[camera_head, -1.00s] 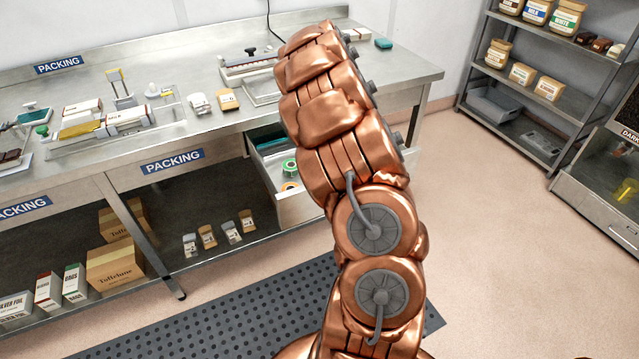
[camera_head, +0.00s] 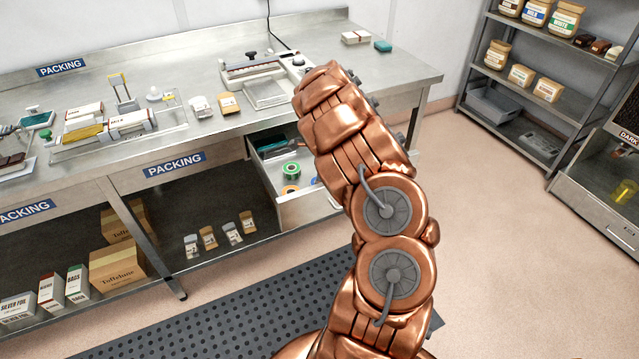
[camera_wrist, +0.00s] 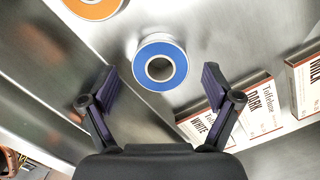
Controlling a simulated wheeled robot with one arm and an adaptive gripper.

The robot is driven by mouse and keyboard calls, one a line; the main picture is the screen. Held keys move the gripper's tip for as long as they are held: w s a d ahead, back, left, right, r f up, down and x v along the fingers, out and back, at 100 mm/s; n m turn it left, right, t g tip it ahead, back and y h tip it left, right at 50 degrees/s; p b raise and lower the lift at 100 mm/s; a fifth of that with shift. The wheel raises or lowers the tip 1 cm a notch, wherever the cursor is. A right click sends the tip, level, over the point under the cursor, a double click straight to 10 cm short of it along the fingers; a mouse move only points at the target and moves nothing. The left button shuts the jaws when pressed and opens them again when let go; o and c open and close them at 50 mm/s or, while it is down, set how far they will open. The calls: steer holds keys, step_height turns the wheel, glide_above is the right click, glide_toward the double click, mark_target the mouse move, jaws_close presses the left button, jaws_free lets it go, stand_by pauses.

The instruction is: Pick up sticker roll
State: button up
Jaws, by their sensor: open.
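In the wrist view a roll with a blue face, a dark centre hole and a white side (camera_wrist: 177,52) lies on a metal surface. My gripper (camera_wrist: 158,84) is open and empty. Its two fingers are apart, and the blue roll shows between and just beyond the fingertips, not gripped. An orange roll (camera_wrist: 95,9) is at the top left, cut by the frame. In the head view the open drawer (camera_head: 312,211) holds a green roll (camera_head: 291,170) and an orange roll (camera_head: 290,189). My arm hides my gripper and part of the drawer there.
Printed packs marked dark, white and milk (camera_wrist: 255,100) lie close to the right finger. A metal wall (camera_wrist: 45,70) runs along the left. In the head view the packing bench (camera_head: 205,140) stands above the drawer, with a sealer (camera_head: 252,68) on top.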

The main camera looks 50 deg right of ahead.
steer(key=shift+w+f, duration=0.1)
steer(key=shift+f, duration=0.6)
steer(key=c, duration=1.2)
steer(key=shift+r, duration=0.1)
